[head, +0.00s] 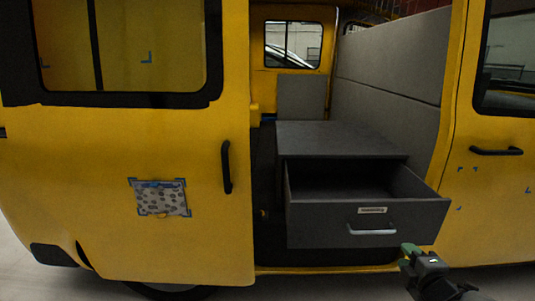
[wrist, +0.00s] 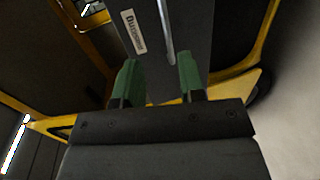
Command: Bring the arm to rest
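My gripper (head: 408,258) is at the lower right in the head view, in front of the lower right corner of the open drawer. In the wrist view my gripper (wrist: 160,78) shows two green fingers spread apart, with nothing held between them. The grey drawer (head: 368,220) is pulled out of a dark cabinet inside the van, and its inside looks empty. Its front carries a metal handle (head: 372,230) and a label. The handle also shows in the wrist view (wrist: 165,35), beyond the fingertips and apart from them.
The yellow van (head: 120,130) has a sliding door at left with a black handle (head: 227,167) and a patterned vinyl patch (head: 161,197) framed by blue corner marks. A right door handle (head: 496,151) is near. Grey floor shows at the lower left.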

